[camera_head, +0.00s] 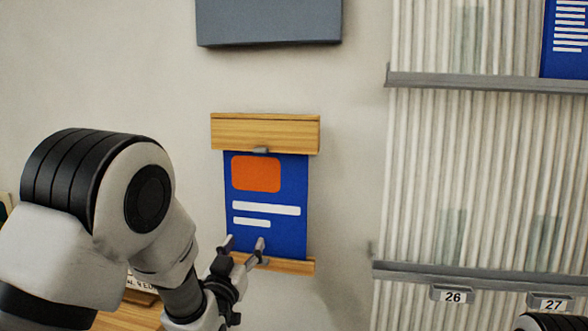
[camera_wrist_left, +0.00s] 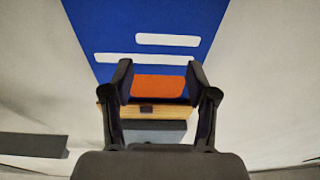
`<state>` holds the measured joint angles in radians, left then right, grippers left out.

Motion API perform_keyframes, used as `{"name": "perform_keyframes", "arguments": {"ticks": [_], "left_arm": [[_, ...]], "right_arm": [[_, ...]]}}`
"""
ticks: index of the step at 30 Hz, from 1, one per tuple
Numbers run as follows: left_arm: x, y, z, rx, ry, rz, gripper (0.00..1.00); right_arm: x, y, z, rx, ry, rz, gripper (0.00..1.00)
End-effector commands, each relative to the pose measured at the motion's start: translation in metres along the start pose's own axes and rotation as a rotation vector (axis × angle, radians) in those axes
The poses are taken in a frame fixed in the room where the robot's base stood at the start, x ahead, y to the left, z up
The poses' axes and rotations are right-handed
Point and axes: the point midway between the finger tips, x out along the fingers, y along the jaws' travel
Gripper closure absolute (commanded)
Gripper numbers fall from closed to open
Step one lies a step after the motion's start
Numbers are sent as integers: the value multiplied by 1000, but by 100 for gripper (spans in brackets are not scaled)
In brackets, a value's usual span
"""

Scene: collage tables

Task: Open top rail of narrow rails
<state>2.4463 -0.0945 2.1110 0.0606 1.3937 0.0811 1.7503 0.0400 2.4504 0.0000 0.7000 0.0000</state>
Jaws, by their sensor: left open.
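The wooden top rail (camera_head: 265,133) is fixed to the wall in the head view, with a small grey clip (camera_head: 261,150) at its lower edge. A blue poster (camera_head: 290,180) with an orange patch hangs from it down to a thin wooden bottom rail (camera_head: 292,266). My left gripper (camera_head: 244,245) is open in front of the poster's lower part, well below the top rail. In the left wrist view the open fingers (camera_wrist_left: 158,80) frame the orange patch. The top rail (camera_wrist_left: 172,109) lies beyond them, upside down, with a dark clip. My right gripper is out of view.
A grey panel (camera_head: 268,22) is on the wall above the top rail. To the right is a ribbed wall (camera_head: 480,170) with grey ledges (camera_head: 480,82) and number tags 26 and 27. A wooden surface (camera_head: 130,318) shows at the lower left. Bare wall surrounds the poster.

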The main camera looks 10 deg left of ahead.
Motion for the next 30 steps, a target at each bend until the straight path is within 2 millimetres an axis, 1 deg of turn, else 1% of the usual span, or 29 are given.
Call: {"name": "perform_keyframes", "arguments": {"ticks": [1, 3, 4, 6, 8, 11, 18, 21, 24, 30], "left_arm": [[9, 7, -63, 8, 87, 11, 42], [11, 13, -117, 17, 167, 21, 42], [11, 14, -133, 19, 191, 23, 42], [9, 16, -156, 22, 226, 25, 42], [11, 16, -163, 22, 237, 25, 42], [21, 16, -166, 21, 236, 25, 42], [66, 17, -178, 22, 235, 25, 42], [79, 18, -179, 21, 234, 25, 42], [84, 18, -178, 21, 234, 25, 42], [85, 18, -177, 22, 234, 25, 42]], "right_arm": [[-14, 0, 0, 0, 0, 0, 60], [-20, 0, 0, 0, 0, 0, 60], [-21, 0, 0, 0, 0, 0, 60], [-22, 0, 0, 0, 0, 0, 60], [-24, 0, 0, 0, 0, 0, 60], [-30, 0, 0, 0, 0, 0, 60], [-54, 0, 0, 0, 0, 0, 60], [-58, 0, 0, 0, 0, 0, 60], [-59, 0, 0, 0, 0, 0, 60], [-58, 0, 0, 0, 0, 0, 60]]}}
